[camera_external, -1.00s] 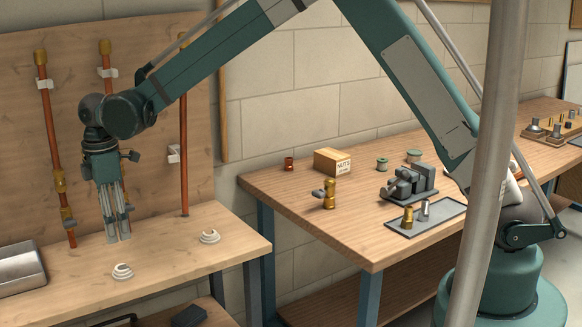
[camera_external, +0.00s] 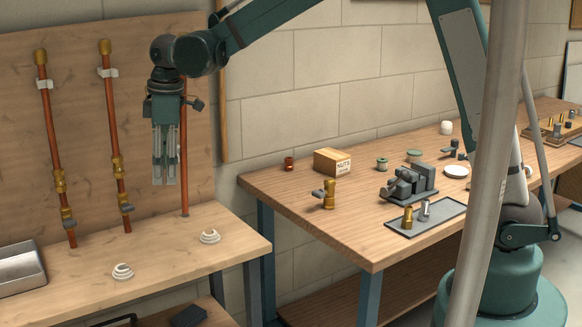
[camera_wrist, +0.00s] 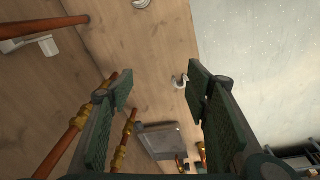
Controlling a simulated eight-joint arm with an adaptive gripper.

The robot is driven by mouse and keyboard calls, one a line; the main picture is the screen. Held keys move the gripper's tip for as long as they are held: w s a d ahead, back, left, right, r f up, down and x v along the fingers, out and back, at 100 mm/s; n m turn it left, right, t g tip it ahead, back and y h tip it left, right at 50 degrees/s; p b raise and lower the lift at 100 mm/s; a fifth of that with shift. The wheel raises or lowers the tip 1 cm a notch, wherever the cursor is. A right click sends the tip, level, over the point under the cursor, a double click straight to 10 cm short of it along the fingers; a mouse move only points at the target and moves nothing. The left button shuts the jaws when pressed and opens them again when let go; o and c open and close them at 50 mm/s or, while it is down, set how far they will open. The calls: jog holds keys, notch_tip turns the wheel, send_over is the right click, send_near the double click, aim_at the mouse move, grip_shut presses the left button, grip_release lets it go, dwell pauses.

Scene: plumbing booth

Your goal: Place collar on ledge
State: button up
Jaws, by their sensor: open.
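My gripper (camera_external: 165,182) hangs pointing down in front of the right part of the wooden panel, above the ledge (camera_external: 165,235). Its fingers are apart with nothing between them; they also show in the wrist view (camera_wrist: 157,80). Two white stepped pieces stand on the ledge, one near the front (camera_external: 122,272) and one to the right (camera_external: 209,237). A small copper ring-like piece (camera_external: 289,163) stands on the workbench at its back left. I cannot tell for certain which piece is the collar.
Copper pipes with brass fittings (camera_external: 117,166) run up the panel; the right pipe (camera_external: 184,195) is close behind my gripper. A metal tray (camera_external: 20,268) sits at the ledge's left end. The workbench (camera_external: 290,205) holds a nuts box (camera_external: 332,161) and several fittings.

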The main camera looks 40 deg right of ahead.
jog(key=s+d+r+m+t, duration=0.15)
jog(key=s+d+r, duration=0.25)
jog(key=d, duration=0.5)
jog(key=s+d+r+m, duration=0.3)
jog(key=s+d, duration=0.1)
jog(key=d, duration=0.4)
jog(key=s+d+r+m+t, duration=0.1)
jog(key=s+d+r+m, duration=0.2)
jog(key=d, duration=0.6)
jog(key=s+d+f+m+t, duration=0.1)
jog(key=s+d+m, duration=0.2)
jog(key=s+d, duration=0.5)
jog(key=s+d+f+m+t, duration=0.1)
jog(key=s+d+m+t, duration=0.1)
jog(key=s+d, duration=0.7)
jog(key=shift+s+f+m+h, duration=0.3)
jog(key=shift+s+m+h, duration=0.1)
jog(key=shift+s+m, duration=0.45)
jog(key=shift+d+f+t, duration=0.1)
jog(key=shift+f+t, duration=0.05)
jog(key=shift+t, duration=0.1)
